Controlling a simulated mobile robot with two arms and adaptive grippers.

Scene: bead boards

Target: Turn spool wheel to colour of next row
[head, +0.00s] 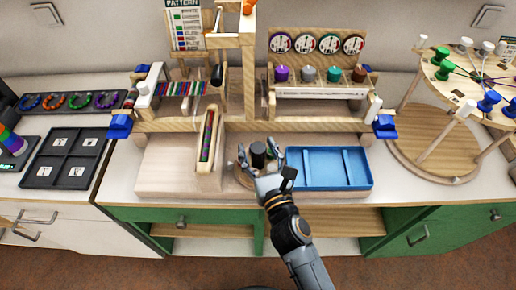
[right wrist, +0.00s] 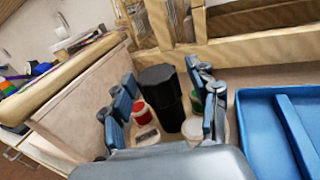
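The spool wheel (head: 240,178) is a small round wooden turntable on the bench, mostly hidden by my right gripper (head: 260,152). A black upright knob (right wrist: 160,100) stands at its middle, and it also shows in the head view (head: 258,156). Around the knob sit a red spool (right wrist: 140,112), a green spool (right wrist: 197,103) and a white spool (right wrist: 193,129). My right gripper is open, with its fingers on either side of the knob and gaps showing. The pattern card (head: 187,25) with coloured rows hangs at the upper left. My left gripper is out of view.
A blue tray (head: 330,155) lies close right of the wheel. A slanted wooden bead holder (head: 209,140) stands close left. The wooden loom frame (head: 245,126) runs behind. Above it are coloured knobs under dials (head: 305,43). A round pegged stand (head: 435,150) is at far right.

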